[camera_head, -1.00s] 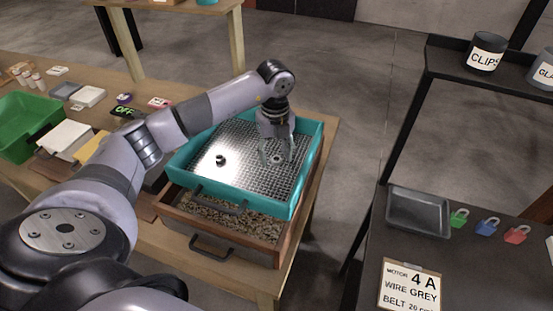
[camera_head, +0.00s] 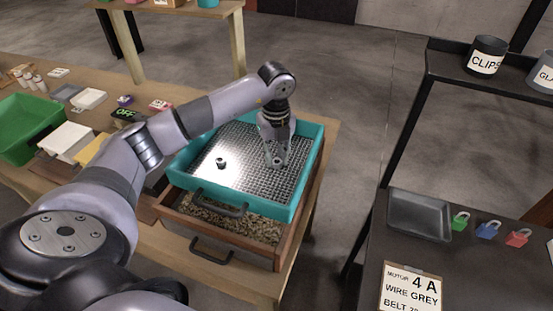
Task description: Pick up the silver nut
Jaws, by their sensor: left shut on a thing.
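My left gripper (camera_head: 277,162) points down into the teal sieve tray (camera_head: 296,212), over the right part of its mesh. My right gripper is not in view.
A wooden drawer of gravel (camera_head: 225,221) sits under the tray. A green bin (camera_head: 27,128) stands at the left of the table. At right, a dark bench holds a grey metal tray (camera_head: 419,215) and several coloured padlocks (camera_head: 488,230).

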